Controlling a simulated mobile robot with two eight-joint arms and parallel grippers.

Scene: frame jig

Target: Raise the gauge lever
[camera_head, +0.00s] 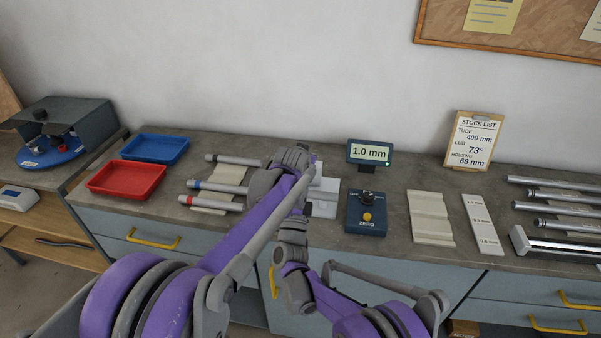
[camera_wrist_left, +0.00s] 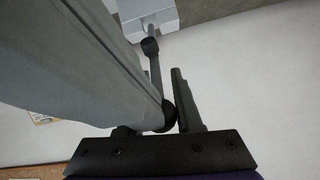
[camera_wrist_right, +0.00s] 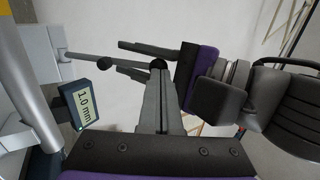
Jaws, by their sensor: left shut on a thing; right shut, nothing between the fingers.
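The gauge is a pale block (camera_head: 323,197), partly hidden behind my arms in the head view. Its lever, a thin grey rod with a black ball at its end, shows in the left wrist view (camera_wrist_left: 156,78) and the right wrist view (camera_wrist_right: 88,60). My left gripper (camera_wrist_left: 168,95) is shut on the lever's ball end (camera_wrist_left: 168,115); a large grey surface hides part of that grip. My right gripper (camera_wrist_right: 158,76) is shut and empty, its tips close to the ball and left gripper in the picture; I cannot tell whether they touch. The display (camera_head: 369,152) reads 1.0 mm.
A blue ZERO box (camera_head: 366,222) stands right of the gauge. Tubes with coloured bands (camera_head: 215,203) lie left of it, beyond them a red tray (camera_head: 126,180) and a blue tray (camera_head: 154,149). An empty grooved rest (camera_head: 430,217) lies to the right. My arms crowd together in front of the gauge.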

